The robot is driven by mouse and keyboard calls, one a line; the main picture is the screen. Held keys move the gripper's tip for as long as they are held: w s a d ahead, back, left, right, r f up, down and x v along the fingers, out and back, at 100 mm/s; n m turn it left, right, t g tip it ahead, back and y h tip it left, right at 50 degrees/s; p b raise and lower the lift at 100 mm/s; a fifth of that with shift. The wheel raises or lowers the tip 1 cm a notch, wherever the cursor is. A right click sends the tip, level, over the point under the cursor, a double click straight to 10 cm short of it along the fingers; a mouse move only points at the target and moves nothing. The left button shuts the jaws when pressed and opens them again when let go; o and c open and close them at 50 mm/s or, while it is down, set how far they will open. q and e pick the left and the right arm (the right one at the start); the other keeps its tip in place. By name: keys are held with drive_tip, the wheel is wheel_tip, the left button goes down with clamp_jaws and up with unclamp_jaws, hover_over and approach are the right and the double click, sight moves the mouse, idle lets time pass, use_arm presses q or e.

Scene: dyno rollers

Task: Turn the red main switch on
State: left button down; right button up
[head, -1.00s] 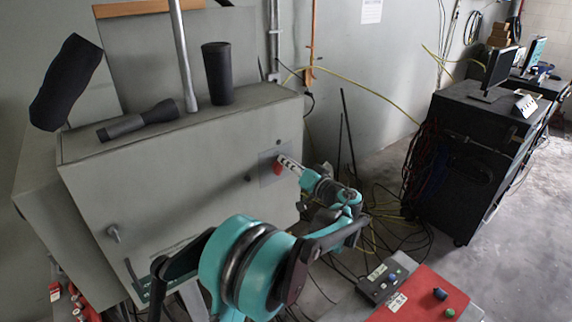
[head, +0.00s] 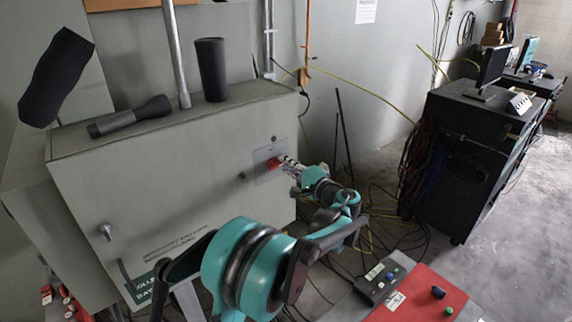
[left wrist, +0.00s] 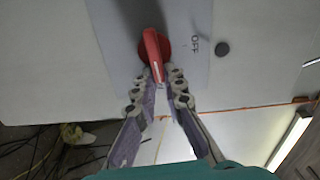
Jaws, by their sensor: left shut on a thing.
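The red main switch (head: 273,163) sits on a pale plate on the front of a grey cabinet (head: 150,200), near its right edge. My left gripper (head: 287,165) reaches it from the right. In the left wrist view, the red handle of the switch (left wrist: 153,48) points down toward the camera's fingers, slightly tilted. My left gripper (left wrist: 165,78) has its fingertips on both sides of the handle's lower end and is shut on it. The word OFF (left wrist: 195,45) is printed right of the switch. My right gripper is not in view.
A dark flashlight-like tool (head: 130,117) and a dark cylinder (head: 211,70) stand or lie on the cabinet top. A red control box (head: 420,297) is at lower right. Loose cables (head: 385,225) lie on the floor behind my arm. A black cabinet (head: 465,150) stands at right.

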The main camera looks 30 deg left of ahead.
use_arm(q)
drive_tip(key=shift+f+m, duration=0.3)
drive_tip(key=shift+m, duration=0.2)
drive_tip(key=c, duration=1.6)
unclamp_jaws()
drive_tip(key=shift+a, duration=0.1)
drive_tip(key=shift+r, duration=0.1)
drive_tip(key=v, duration=1.2)
